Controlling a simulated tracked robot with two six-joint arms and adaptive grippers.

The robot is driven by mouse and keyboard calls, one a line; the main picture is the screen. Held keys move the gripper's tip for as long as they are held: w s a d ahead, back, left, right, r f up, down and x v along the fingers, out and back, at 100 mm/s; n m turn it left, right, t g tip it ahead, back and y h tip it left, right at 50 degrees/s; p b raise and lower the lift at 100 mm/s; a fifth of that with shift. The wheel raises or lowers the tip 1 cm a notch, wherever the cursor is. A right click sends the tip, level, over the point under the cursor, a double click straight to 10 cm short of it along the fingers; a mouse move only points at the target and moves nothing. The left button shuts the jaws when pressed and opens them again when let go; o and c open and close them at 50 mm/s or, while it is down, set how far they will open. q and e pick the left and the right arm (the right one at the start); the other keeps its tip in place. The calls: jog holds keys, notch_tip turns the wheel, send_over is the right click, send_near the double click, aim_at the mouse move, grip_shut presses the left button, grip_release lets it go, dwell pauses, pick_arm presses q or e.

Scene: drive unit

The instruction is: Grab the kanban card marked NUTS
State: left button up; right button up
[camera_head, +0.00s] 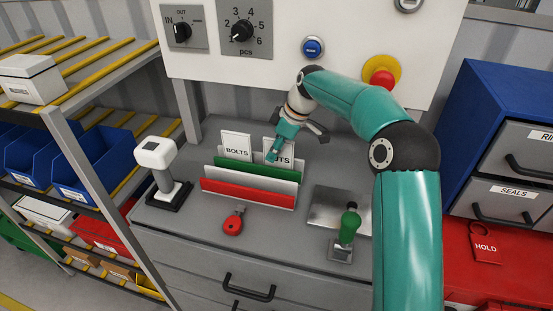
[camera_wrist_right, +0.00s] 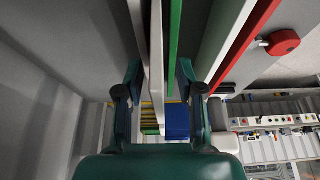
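The NUTS card (camera_head: 287,152) is a white card upright at the right of a small rack (camera_head: 247,193) with white, green and red panels. Its first letter is hidden by a finger of my right gripper (camera_head: 297,147). The white BOLTS card (camera_head: 237,146) stands to its left. My right gripper comes down over the NUTS card from above and behind. In the right wrist view, its two fingers (camera_wrist_right: 160,75) are apart, with thin white edges and the green panel (camera_wrist_right: 174,40) between or just beyond them. I cannot tell whether a finger touches the card. My left gripper is out of view.
A white-headed device (camera_head: 157,158) stands left of the rack. A green-handled lever (camera_head: 349,228) stands to the right. A panel with dials, a blue button (camera_head: 312,47) and a red button (camera_head: 382,75) rises behind.

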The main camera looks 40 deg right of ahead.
grip_shut()
jog(key=shift+r, duration=0.1)
dwell(0.3)
